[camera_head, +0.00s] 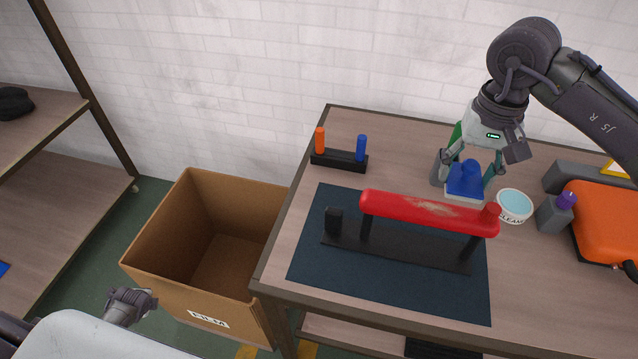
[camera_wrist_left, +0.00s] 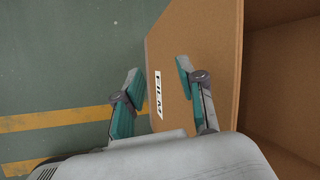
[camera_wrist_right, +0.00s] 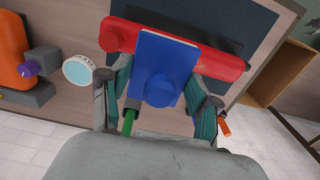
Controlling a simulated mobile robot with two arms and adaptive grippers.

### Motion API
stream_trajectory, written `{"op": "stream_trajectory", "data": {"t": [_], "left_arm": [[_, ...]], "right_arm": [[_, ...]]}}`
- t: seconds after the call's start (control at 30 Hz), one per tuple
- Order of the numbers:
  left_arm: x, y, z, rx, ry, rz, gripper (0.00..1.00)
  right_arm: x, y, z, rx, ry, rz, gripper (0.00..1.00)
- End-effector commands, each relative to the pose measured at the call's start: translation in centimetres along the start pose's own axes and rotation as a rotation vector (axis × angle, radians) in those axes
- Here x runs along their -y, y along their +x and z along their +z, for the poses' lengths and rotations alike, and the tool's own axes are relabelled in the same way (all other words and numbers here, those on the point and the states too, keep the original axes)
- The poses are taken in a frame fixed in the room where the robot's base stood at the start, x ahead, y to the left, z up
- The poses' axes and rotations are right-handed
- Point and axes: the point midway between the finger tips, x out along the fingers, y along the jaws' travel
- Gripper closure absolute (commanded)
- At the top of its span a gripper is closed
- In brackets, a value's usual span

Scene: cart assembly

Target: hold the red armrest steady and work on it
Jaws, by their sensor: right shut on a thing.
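The red armrest (camera_head: 410,208) lies across a black stand (camera_head: 400,246) on the dark blue mat, with a pale worn patch on its top right. My right gripper (camera_head: 466,178) is shut on a blue block (camera_head: 465,175) with a round knob and a pale underside. The block is just behind the armrest in the head view; I cannot tell if they touch. In the right wrist view the blue block (camera_wrist_right: 163,65) covers the middle of the armrest (camera_wrist_right: 215,66). My left gripper (camera_wrist_left: 160,90) is open and empty beside the cardboard box, away from the armrest.
The cardboard box (camera_head: 190,292) stands left of the table. A holder (camera_head: 338,160) with orange and blue handles stands behind the mat. A round tub (camera_head: 514,206), a grey bottle with purple cap (camera_head: 556,212) and an orange case (camera_head: 608,225) crowd the right side.

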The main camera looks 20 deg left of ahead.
Motion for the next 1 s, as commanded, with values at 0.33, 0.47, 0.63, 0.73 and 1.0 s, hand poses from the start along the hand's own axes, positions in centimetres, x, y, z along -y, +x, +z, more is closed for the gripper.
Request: {"op": "stream_trajectory", "data": {"t": [0.33,0.47,0.63,0.73,1.0], "left_arm": [[17.1,-5.0,4.3,0.026,0.077,-0.115,0.60],[21.1,-7.3,-2.0,-0.097,-0.012,-0.110,0.60],[25.6,-11.6,-10.1,-0.259,-0.093,-0.085,0.60],[27.8,-14.9,-14.6,-0.354,-0.121,-0.058,0.60],[31.3,-26.1,-25.8,-0.586,-0.115,0.057,0.60]], "right_arm": [[0.0,0.0,0.0,0.000,0.000,0.000,0.66],[0.0,0.0,0.0,0.000,0.000,0.000,0.66],[0.0,0.0,0.0,0.000,0.000,0.000,0.66],[0.0,0.0,0.0,0.000,0.000,0.000,0.66],[0.0,0.0,0.0,0.000,0.000,0.000,0.66]]}}
